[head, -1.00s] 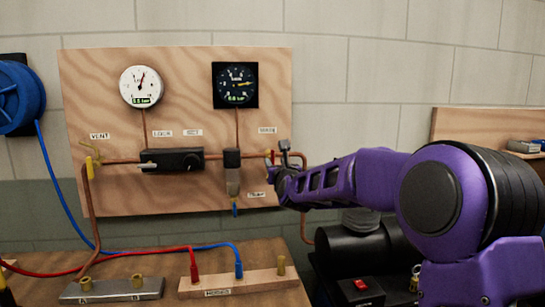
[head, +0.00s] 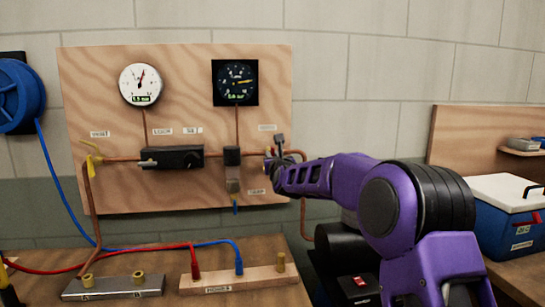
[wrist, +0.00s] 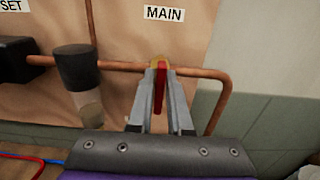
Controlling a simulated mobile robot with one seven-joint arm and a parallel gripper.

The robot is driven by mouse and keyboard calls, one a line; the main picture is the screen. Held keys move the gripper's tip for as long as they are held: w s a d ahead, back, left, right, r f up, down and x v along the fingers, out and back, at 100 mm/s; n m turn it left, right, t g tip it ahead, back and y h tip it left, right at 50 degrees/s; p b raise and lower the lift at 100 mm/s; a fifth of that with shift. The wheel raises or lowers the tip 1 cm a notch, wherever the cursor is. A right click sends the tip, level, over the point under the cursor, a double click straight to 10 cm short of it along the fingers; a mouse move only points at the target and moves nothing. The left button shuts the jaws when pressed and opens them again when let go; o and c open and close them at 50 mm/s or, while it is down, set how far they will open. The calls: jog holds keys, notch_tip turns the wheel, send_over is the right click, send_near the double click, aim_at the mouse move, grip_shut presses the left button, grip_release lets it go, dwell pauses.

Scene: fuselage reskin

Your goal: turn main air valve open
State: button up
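The main air valve sits on the copper pipe at the right of the plywood board, below the MAIN label (wrist: 164,13). Its red lever (wrist: 161,88) shows in the wrist view, standing between the two fingers of my gripper (wrist: 160,76). The fingers appear closed against both sides of the lever, with a brass-coloured valve body (wrist: 159,60) just beyond the tips. In the head view my gripper (head: 272,163) is at the right end of the board and hides most of the valve.
A dark regulator (head: 172,158) and a filter with a bowl (head: 232,157) are on the pipe left of the valve. A white gauge (head: 141,85) and a black gauge (head: 235,83) hang above. A blue cooler (head: 510,225) stands right of my arm.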

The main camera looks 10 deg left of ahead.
grip_shut()
jog(key=shift+n+b, duration=0.3)
jog(key=shift+b, duration=0.1)
jog(key=n+b, duration=0.2)
jog(key=shift+a+f+n, duration=0.1)
jog(key=shift+f+n, duration=0.05)
jog(key=shift+n, duration=0.15)
jog(key=n+b, duration=0.1)
jog(key=n, duration=0.3)
jog(key=shift+a+n, duration=0.1)
jog(key=shift+n, duration=0.2)
jog(key=n, duration=1)
jog(key=shift+s+a+f, duration=0.1)
jog(key=shift+a+f, duration=0.05)
